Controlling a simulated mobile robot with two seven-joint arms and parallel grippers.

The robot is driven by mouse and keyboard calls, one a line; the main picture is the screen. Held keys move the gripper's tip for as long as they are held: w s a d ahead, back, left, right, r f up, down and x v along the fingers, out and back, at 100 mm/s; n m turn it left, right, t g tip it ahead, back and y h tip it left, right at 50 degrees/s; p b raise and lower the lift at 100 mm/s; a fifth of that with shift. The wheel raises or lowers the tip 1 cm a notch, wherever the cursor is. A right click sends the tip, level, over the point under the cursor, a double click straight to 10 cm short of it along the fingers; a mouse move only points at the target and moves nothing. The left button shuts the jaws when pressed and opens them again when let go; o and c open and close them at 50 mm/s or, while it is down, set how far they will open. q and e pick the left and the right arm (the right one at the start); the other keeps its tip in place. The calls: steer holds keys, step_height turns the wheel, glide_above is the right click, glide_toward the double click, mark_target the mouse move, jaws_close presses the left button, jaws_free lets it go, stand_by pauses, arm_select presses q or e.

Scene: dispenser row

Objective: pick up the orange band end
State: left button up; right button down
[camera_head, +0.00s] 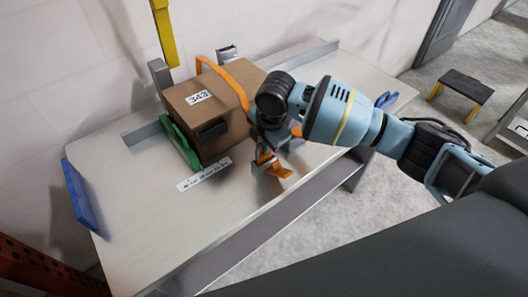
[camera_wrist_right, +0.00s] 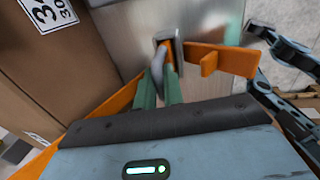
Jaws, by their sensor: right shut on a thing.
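A brown cardboard box (camera_head: 195,120) with a white label reading 343 stands on the pale metal table (camera_head: 150,215). An orange band (camera_head: 226,82) passes over the box's top and down toward its near right side. My right gripper (camera_head: 262,160) is beside the box's near right side, shut on the orange band end (camera_head: 281,172). In the right wrist view the fingers (camera_wrist_right: 167,62) pinch the band, and its free tail (camera_wrist_right: 228,57) sticks out to the right. The box (camera_wrist_right: 50,65) shows at the left there. My left gripper is not in view.
A green piece (camera_head: 180,146) stands against the box's left side. A printed strip (camera_head: 204,175) lies on the table in front. Blue pieces (camera_head: 79,194) sit at the table's ends. A yellow post (camera_head: 164,32) rises behind. The table's left part is clear.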

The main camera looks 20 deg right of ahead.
step_height(320, 180, up, 10)
steer(key=shift+r+p, duration=0.1)
steer(key=shift+p, duration=0.2)
steer(key=s+d+f+m+g+h, duration=0.1)
steer(key=s+d+m, duration=0.1)
steer(key=s+m, duration=0.6)
steer(key=s+d+f+m+g+h, duration=0.1)
steer(key=s+d+m+h, duration=0.1)
steer(key=s+m, duration=0.7)
steer(key=shift+d+m, duration=0.75)
steer(key=shift+m, duration=1.75)
steer(key=shift+d, duration=0.1)
